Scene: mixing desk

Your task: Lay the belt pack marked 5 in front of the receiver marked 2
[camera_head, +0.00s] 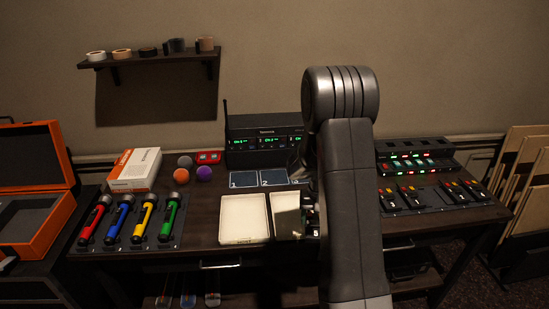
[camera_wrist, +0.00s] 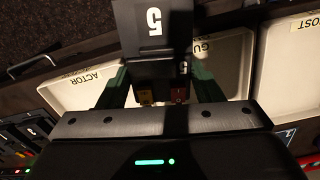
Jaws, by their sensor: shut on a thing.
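The belt pack marked 5 (camera_wrist: 152,28) is black with a white label, with a yellow and a red part at its near end in the wrist view. My gripper (camera_wrist: 158,88) is shut on it, its dark green fingers on either side. The pack is over the tray with a partly hidden label starting "GU" (camera_wrist: 232,62); I cannot tell whether it touches the tray. In the head view my arm hides most of the gripper. The receiver marked 2 cannot be read as such, but a dark mat marked 2 (camera_head: 273,177) lies before the receiver rack (camera_head: 265,142), bare where visible.
The HOST tray (camera_wrist: 290,65) and ACTOR tray (camera_wrist: 75,88) flank the middle tray. Mat 1 (camera_head: 243,180) is bare. Several packs stand in a charger (camera_head: 430,195) at right. Coloured flashlights (camera_head: 130,220), small balls (camera_head: 181,176) and a white box (camera_head: 134,170) are at left.

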